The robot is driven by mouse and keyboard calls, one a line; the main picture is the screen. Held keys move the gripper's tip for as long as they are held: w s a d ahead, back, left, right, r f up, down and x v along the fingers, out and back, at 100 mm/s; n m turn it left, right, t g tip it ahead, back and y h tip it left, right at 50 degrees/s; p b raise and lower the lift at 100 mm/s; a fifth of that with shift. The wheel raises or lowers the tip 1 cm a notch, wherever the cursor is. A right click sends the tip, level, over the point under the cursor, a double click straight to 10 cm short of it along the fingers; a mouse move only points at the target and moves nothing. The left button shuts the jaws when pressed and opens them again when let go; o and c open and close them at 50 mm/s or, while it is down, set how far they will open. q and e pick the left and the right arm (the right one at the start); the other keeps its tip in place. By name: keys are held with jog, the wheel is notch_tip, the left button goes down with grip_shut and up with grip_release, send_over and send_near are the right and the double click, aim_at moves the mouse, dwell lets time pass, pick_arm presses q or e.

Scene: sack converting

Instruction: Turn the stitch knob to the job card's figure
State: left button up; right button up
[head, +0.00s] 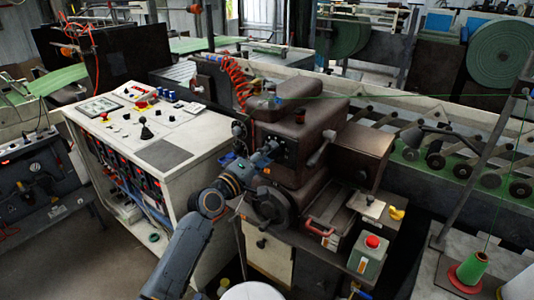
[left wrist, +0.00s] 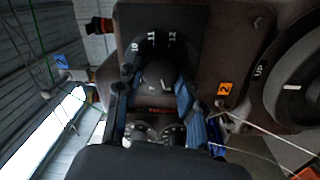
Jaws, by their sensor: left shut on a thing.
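The stitch knob (left wrist: 157,72) is a dark round knob on a black plate on the brown sewing head (head: 300,135). White figures 10, 11 and 12 show on the plate above it in the left wrist view. My left gripper (left wrist: 156,84) has its fingers on both sides of the knob and is shut on it. In the head view my left gripper (head: 270,149) reaches the front of the sewing head and hides the knob. I cannot pick out a readable job card. My right gripper is in neither view.
A white control cabinet (head: 160,150) with buttons and a black lever stands left of the head. A large wheel (left wrist: 300,75) is beside the knob plate.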

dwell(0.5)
pick_arm(q)
jog(key=o, duration=1.2)
jog(key=shift+s+a, duration=0.1)
jog(key=v, duration=1.1)
jog(key=shift+s+a+f, duration=0.1)
jog(key=shift+s+a, duration=0.15)
jog(key=shift+s, duration=0.05)
